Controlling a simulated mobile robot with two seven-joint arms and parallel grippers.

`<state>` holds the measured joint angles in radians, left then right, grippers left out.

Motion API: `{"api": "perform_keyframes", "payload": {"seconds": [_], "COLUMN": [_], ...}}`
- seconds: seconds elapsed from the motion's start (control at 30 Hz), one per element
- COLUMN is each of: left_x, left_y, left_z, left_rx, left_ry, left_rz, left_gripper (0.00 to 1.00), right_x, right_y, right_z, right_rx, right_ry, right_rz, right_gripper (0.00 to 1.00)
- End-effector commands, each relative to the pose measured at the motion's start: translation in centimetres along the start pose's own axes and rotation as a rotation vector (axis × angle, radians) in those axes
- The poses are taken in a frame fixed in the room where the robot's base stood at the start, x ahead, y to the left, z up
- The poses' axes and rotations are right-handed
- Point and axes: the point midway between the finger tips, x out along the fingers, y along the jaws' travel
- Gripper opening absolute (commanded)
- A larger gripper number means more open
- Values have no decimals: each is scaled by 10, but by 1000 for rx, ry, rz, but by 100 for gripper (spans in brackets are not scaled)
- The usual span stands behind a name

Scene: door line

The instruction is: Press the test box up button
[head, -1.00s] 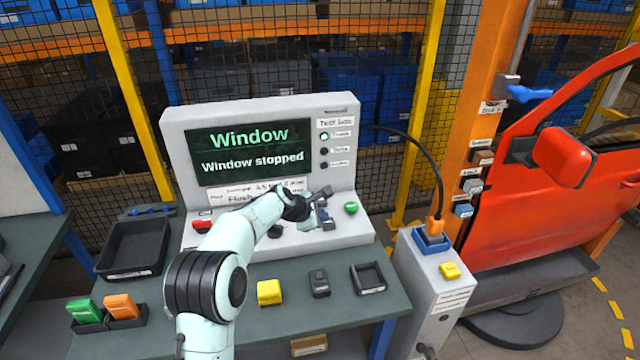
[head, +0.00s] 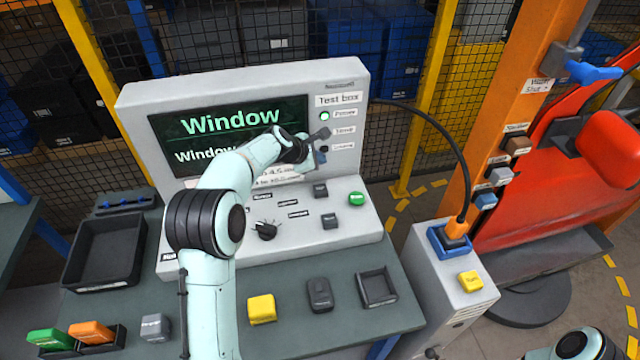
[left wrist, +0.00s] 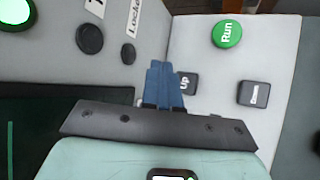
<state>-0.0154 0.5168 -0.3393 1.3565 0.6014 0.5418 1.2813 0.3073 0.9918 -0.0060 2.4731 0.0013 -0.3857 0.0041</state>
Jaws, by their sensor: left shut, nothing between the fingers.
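The grey test box (head: 135,115) stands on the bench, its screen (head: 165,125) reading "Window" above a partly covered line. Its dark up button (head: 320,190) is on the sloping panel, with the similar down button (head: 330,221) below it. My left gripper (head: 320,158) is shut and empty, above the up button in the head view. In the left wrist view the blue fingertips (left wrist: 163,75) partly cover the up button (left wrist: 188,83); contact cannot be made out. The down button (left wrist: 254,94) lies to their right. My right gripper is out of view.
A green Run button (head: 357,199) and a black knob (head: 266,230) share the panel. A black tray (head: 75,280), yellow block (head: 262,308) and other small items are on the bench. A cable arches to a grey cabinet (head: 435,275). A red car door (head: 530,210) stands right.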

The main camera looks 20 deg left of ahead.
Motion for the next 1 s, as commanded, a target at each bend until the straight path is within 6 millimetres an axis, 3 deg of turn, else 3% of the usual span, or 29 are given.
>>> {"api": "perform_keyframes", "payload": {"seconds": [0.33,0.73,1.0], "left_x": [6,43,60], "left_y": [-4,-31,-45], "left_z": [-4,-32,-44], "left_rx": [-3,-4,0], "left_ry": [0,1,1], "left_rz": [-1,-1,-1], "left_gripper": [0,0,0], "right_x": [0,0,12], "right_y": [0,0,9], "right_z": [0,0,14], "right_rx": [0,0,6], "right_ry": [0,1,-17], "right_rz": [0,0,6], "right_gripper": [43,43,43]}}
